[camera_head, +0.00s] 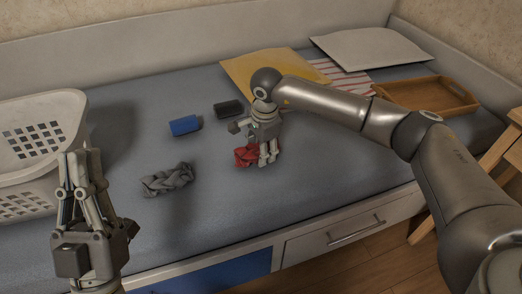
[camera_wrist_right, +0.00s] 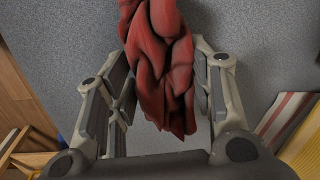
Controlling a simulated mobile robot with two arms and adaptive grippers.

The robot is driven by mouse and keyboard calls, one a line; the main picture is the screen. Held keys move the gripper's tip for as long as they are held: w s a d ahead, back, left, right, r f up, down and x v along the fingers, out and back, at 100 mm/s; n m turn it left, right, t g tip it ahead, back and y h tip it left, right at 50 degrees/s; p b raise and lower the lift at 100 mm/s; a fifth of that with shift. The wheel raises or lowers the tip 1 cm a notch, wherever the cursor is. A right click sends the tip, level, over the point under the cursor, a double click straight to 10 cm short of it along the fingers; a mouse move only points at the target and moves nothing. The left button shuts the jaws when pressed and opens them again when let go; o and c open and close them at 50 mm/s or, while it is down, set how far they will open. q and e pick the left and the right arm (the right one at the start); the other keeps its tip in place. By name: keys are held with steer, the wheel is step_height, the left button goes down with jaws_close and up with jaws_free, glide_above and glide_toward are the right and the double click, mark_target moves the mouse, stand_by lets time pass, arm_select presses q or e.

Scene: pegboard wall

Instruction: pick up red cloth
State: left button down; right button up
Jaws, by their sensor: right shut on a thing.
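The red cloth (camera_head: 245,156) is a crumpled bundle on the grey-blue bed, near its front middle. In the right wrist view the cloth (camera_wrist_right: 160,60) hangs between the fingers of my right gripper (camera_wrist_right: 163,100). My right gripper (camera_head: 265,155) comes down from above and is shut on the cloth, hiding part of it in the head view. I cannot tell whether the cloth is clear of the bed. My left gripper (camera_head: 80,158) points up at the lower left, away from the cloth; its fingers are close together and how far shut is unclear.
A grey cloth (camera_head: 168,180), a blue roll (camera_head: 185,125) and a dark roll (camera_head: 229,108) lie left of the red cloth. A white basket (camera_head: 40,115) stands at left. A yellow cloth (camera_head: 240,72), pillow (camera_head: 365,47) and wooden tray (camera_head: 465,103) lie at the back right.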

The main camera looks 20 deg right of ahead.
mark_target(256, 148)
steer(key=r, duration=0.1)
steer(key=a+r+p, duration=0.1)
steer(key=r, duration=0.1)
steer(key=s+r, duration=0.1)
steer(key=shift+s+a+r, duration=0.1)
steer(key=shift+a+r, duration=0.25)
arm_select(q)
steer(key=w+f+g+y+p, duration=0.1)
steer(key=w+f+g+y, duration=0.1)
steer(key=f+g, duration=0.4)
steer(key=w+a+f+g+y+p, duration=0.1)
steer(key=w+f+g+y+p, duration=0.1)
steer(key=f+g, duration=0.4)
steer(key=shift+w+f, duration=0.75)
steer(key=shift+f, duration=2.15)
arm_select(e)
steer(key=s+a+r, duration=0.7)
steer(key=a, duration=0.2)
steer(key=shift+a, duration=0.3)
